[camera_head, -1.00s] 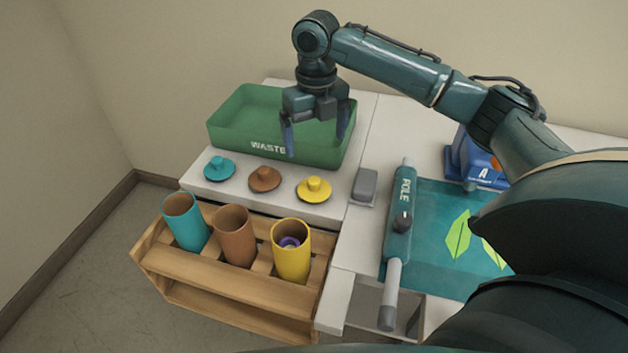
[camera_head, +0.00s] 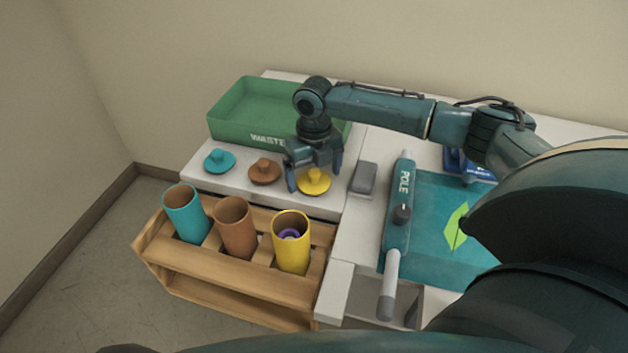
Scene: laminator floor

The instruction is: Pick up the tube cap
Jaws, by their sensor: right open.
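Three tube caps lie in a row on the white table: a teal cap (camera_head: 219,161), a brown cap (camera_head: 264,172) and a yellow cap (camera_head: 313,182). My right gripper (camera_head: 314,180) is open, pointing down, with its fingers on either side of the yellow cap's knob. I cannot tell whether the fingers touch it. Below the caps stand a teal tube (camera_head: 187,213), a brown tube (camera_head: 236,228) and a yellow tube (camera_head: 291,242), all open at the top. The yellow tube has something purple inside. My left gripper is not in view.
A green bin marked WASTE (camera_head: 225,125) stands behind the caps. A wooden rack (camera_head: 220,276) holds the tubes. To the right are a grey block (camera_head: 364,178), a device marked POLE (camera_head: 397,230) and a teal mat (camera_head: 430,245) with a green leaf shape (camera_head: 455,226).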

